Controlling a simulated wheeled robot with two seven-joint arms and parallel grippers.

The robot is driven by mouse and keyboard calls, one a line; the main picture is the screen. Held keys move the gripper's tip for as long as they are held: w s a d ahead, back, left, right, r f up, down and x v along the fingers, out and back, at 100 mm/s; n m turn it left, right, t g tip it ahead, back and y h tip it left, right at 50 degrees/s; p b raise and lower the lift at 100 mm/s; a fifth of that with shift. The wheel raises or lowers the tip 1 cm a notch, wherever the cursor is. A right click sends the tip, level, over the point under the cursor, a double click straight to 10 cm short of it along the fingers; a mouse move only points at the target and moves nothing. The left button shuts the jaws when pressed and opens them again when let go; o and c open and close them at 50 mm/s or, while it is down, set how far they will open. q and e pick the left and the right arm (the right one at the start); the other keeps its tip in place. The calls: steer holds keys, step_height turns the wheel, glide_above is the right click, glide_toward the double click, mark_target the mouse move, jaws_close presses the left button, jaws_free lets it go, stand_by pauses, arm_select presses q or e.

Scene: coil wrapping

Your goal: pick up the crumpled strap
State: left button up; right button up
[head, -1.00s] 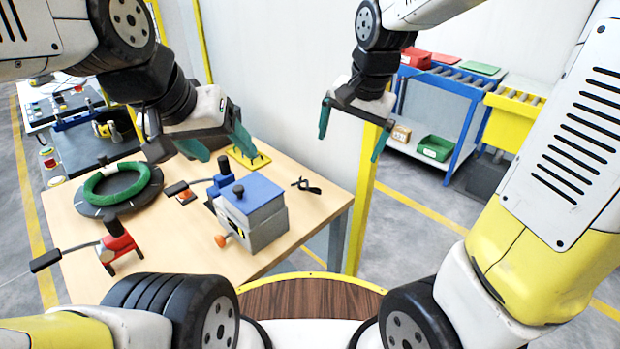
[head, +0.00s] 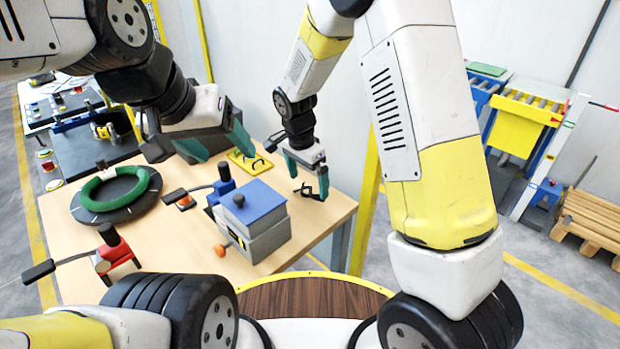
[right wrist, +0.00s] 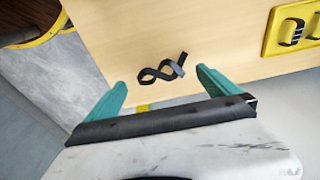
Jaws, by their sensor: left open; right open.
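The crumpled strap (right wrist: 162,69) is a small black twisted loop lying on the wooden table (right wrist: 165,25) near its edge. In the head view the strap (head: 309,192) is partly hidden behind my right gripper (head: 308,180). In the right wrist view my right gripper (right wrist: 160,88) is open, its teal fingers on either side of the strap, and nothing is between them but the strap beyond the fingertips. I cannot tell its exact height above the table. My left gripper (head: 215,148) is open and empty above the table's back left part.
A grey box with a blue lid (head: 255,215) stands left of the strap. A yellow plate with black hooks (head: 248,163) lies behind. A green ring (head: 115,187) sits on a dark turntable at the left. A red tool (head: 115,255) stands at the front left.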

mark_target(309, 189)
steer(key=f, duration=0.4)
steer(key=shift+w+d+f, duration=0.1)
steer(key=shift+w+d, duration=0.1)
steer(key=shift+d, duration=0.05)
steer(key=c, duration=1)
